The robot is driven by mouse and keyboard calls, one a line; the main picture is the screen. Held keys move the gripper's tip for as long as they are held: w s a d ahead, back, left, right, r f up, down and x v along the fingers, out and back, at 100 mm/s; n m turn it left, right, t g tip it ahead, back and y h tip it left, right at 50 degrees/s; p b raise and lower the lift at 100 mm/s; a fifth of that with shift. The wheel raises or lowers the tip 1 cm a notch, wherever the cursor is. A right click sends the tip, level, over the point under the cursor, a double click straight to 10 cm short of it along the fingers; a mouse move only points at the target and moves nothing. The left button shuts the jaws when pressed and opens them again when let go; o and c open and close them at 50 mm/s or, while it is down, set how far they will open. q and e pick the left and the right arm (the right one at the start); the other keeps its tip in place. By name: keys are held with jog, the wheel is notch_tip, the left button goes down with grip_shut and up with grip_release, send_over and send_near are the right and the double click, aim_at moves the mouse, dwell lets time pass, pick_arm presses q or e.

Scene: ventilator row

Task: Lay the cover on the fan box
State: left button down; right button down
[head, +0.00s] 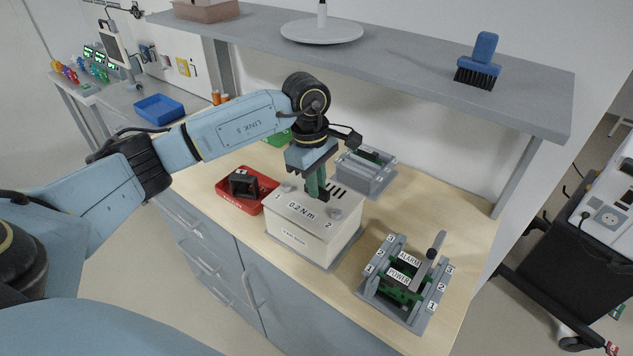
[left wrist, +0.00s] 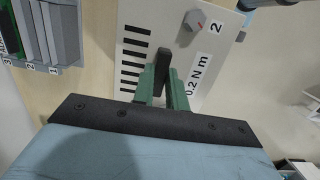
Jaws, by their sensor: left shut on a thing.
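The off-white cover (head: 298,207), marked "0.2 N m" with screws by the numbers 1 and 2 and a row of dark slots, lies over the top of the cream fan box (head: 297,241). Its edges look roughly in line with the box; I cannot tell whether a thin gap is left. My left gripper (head: 319,196) comes down from above, its green fingers shut on the cover's dark upright handle. The left wrist view shows the fingers (left wrist: 164,95) around the handle (left wrist: 162,70), with the cover (left wrist: 205,75) beneath. My right gripper is not in view.
A red tray (head: 233,201) with a dark part (head: 243,183) stands left of the box. A grey rack with ALARM and POWER boards (head: 402,282) stands to the right. Another grey unit (head: 364,176) is behind. A shelf (head: 390,51) overhangs the back.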

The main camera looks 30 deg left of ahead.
pick_arm(q)
jog(key=shift+f+b, duration=0.45)
jog(key=shift+b, duration=0.2)
dwell(0.8)
jog(key=c, duration=1.3)
grip_release()
jog(key=shift+r, duration=0.1)
jog(key=shift+r+p, duration=2.05)
jog(key=shift+r, duration=1.4)
jog(key=shift+f, duration=0.1)
